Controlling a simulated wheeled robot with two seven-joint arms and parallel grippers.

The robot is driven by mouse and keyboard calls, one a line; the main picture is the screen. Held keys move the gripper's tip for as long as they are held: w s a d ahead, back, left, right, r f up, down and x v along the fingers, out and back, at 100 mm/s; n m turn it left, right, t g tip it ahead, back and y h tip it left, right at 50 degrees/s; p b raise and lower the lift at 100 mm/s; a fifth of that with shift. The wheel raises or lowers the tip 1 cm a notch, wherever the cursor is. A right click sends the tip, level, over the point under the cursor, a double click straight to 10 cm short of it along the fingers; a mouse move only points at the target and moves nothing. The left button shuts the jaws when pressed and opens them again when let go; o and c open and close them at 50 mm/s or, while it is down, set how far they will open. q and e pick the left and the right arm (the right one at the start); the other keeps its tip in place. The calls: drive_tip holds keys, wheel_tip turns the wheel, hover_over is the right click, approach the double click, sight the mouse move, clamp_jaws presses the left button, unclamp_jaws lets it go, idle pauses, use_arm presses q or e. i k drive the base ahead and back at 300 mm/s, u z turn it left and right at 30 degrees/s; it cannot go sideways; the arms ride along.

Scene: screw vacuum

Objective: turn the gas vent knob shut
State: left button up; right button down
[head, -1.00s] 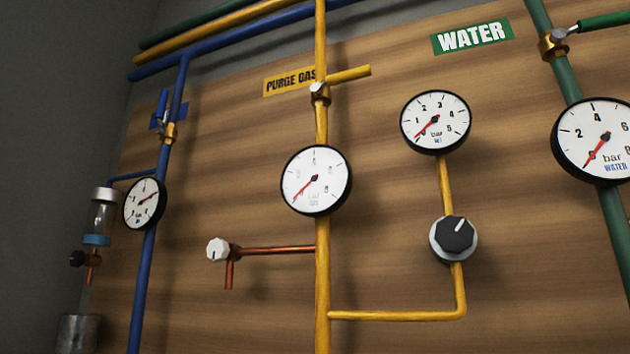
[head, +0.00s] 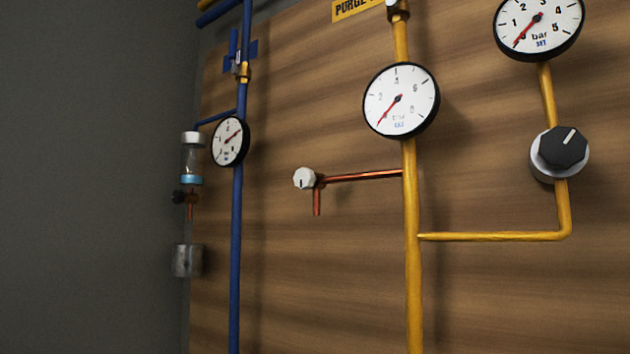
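A small white knob (head: 304,179) sits at the left end of a thin copper branch pipe (head: 362,176) off the yellow gas pipe (head: 411,250). A short copper outlet points down beside it, so it looks like the gas vent knob. A dark mark shows low on its face, but the knob is too small to read its setting well. No label shows next to it. Neither of my grippers is in view.
A round gauge (head: 401,101) is on the yellow pipe. A larger black knob (head: 560,151) is on the right branch, under another gauge (head: 538,22). A blue pipe (head: 236,270) runs down at left. The wooden panel (head: 320,290) is bare below the white knob.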

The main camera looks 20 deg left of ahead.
sight(304, 178)
drive_tip(key=u, duration=2.1)
drive_tip(key=i, duration=1.6)
drive_tip(key=z, duration=4.15)
